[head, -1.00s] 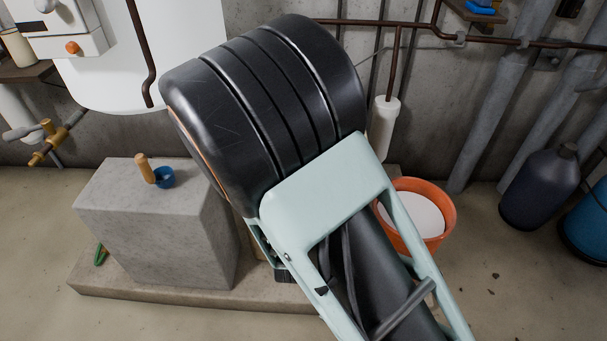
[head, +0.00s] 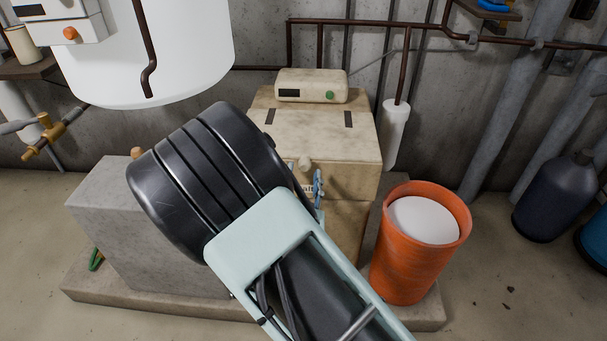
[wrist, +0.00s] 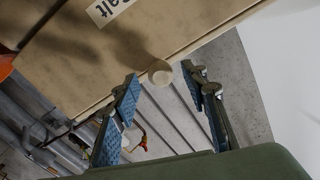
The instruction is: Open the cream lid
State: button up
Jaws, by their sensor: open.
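The cream lid (head: 315,130) lies shut on a cream box (head: 348,220) in the middle of the head view. A small round knob (head: 304,163) sits at the lid's front edge. My gripper (head: 305,180) is at the box front, just below the knob, partly hidden behind my dark wrist. In the wrist view my gripper (wrist: 162,84) is open and empty. The knob (wrist: 160,73) shows between and beyond the two blue-padded fingertips, apparently not held. A label reading "Salt" (wrist: 108,10) is on the box front; contact with the box cannot be told.
A small control unit (head: 312,87) stands behind the lid. An orange bucket (head: 415,265) with white contents stands right of the box. A grey block (head: 100,215) stands left, and a white tank (head: 170,50) hangs above it. Pipes (head: 370,22) run along the wall.

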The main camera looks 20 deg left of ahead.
jog(key=shift+x, duration=0.85)
jog(key=shift+c, duration=0.6)
grip_shut()
